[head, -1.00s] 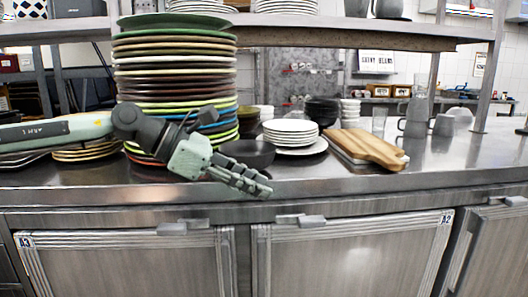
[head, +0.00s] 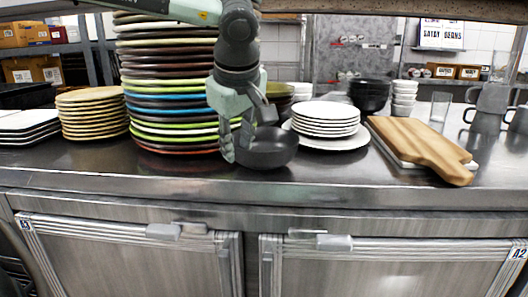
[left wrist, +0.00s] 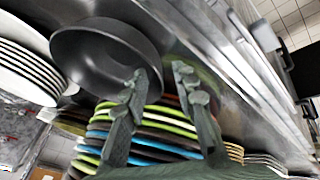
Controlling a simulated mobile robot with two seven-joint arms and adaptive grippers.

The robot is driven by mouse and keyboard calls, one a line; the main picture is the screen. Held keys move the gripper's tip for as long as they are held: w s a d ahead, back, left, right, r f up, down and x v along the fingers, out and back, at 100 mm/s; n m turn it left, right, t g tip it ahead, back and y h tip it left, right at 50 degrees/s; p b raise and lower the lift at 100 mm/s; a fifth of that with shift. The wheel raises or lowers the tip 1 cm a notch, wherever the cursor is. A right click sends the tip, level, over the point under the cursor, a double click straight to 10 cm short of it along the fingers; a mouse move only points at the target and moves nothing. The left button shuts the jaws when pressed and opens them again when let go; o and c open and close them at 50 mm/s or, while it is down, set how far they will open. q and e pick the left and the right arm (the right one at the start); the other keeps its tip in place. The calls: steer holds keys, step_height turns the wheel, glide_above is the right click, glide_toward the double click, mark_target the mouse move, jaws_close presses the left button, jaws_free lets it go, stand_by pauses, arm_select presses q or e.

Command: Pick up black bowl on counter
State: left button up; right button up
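The black bowl (head: 268,150) stands upright on the steel counter, just right of the tall plate stack. My left gripper (head: 236,148) points down at the bowl's left side. In the left wrist view the bowl (left wrist: 92,62) looks empty, and my left gripper (left wrist: 158,78) is open with a clear gap between its fingers. One finger overlaps the bowl's near rim in that picture and the other is just outside it. I cannot tell whether either finger touches the bowl. My right gripper is not in view.
The tall stack of coloured plates (head: 172,101) is close behind and left of my gripper. White plates (head: 326,113) stand right of the bowl, then a wooden cutting board (head: 418,146). The counter's front strip (head: 300,188) is clear. A shelf runs overhead.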

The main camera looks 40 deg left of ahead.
arm_select(q)
steer(key=shift+x, duration=1.05)
steer(key=shift+w+r, duration=0.1)
jaws_close()
